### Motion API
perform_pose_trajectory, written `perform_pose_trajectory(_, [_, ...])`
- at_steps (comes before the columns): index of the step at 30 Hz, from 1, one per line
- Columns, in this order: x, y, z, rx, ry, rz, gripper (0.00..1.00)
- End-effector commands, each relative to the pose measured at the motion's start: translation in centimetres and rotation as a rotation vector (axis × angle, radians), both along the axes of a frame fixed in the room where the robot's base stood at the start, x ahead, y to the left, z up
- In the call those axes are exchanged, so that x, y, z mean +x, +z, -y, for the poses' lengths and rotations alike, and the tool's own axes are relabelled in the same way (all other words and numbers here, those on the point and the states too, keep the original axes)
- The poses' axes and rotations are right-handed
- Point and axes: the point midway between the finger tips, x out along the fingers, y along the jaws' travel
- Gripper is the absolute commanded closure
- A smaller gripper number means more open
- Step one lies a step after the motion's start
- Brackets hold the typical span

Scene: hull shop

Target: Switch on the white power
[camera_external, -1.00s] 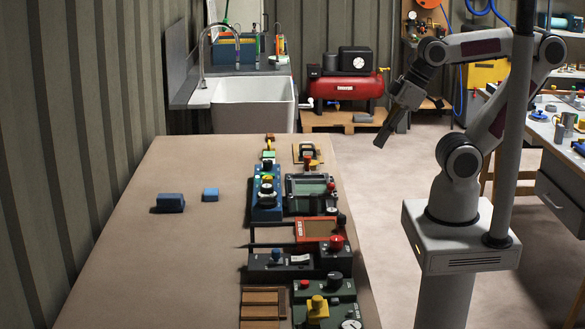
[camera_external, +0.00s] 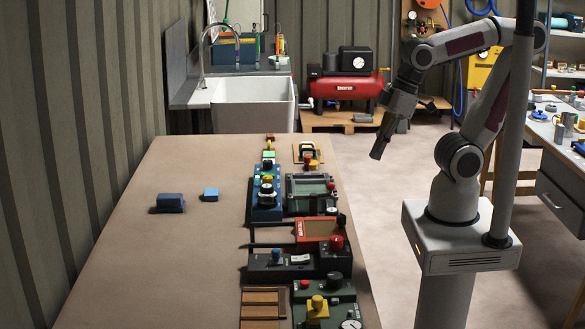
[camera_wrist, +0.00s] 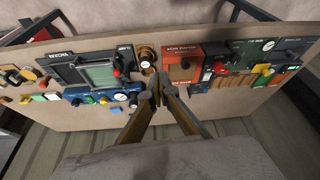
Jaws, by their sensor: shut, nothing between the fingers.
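My gripper (camera_external: 378,152) is shut and empty, pointing down over the open floor to the right of the table, apart from the panels. In the wrist view its fingertips (camera_wrist: 157,90) meet in front of the row of control panels. A black control box (camera_external: 270,262) near the front of the row carries a blue-tipped lever (camera_external: 276,254) and a small white piece (camera_external: 300,258). I cannot tell whether that white piece is a power switch; labels are too small to read.
The brown table (camera_external: 165,250) holds an orange panel (camera_external: 318,229), a blue box (camera_external: 267,208), a grey screen unit (camera_external: 309,190) and a green box (camera_external: 325,300). A sink (camera_external: 253,105) stands behind.

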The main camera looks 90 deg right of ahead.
Motion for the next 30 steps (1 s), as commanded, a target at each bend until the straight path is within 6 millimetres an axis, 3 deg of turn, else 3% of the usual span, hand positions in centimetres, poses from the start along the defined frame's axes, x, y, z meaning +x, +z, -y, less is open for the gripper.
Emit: perform_pose_trajectory(30, [8.2,-2.4,-10.0,-0.062,0.157,-0.168,1.00])
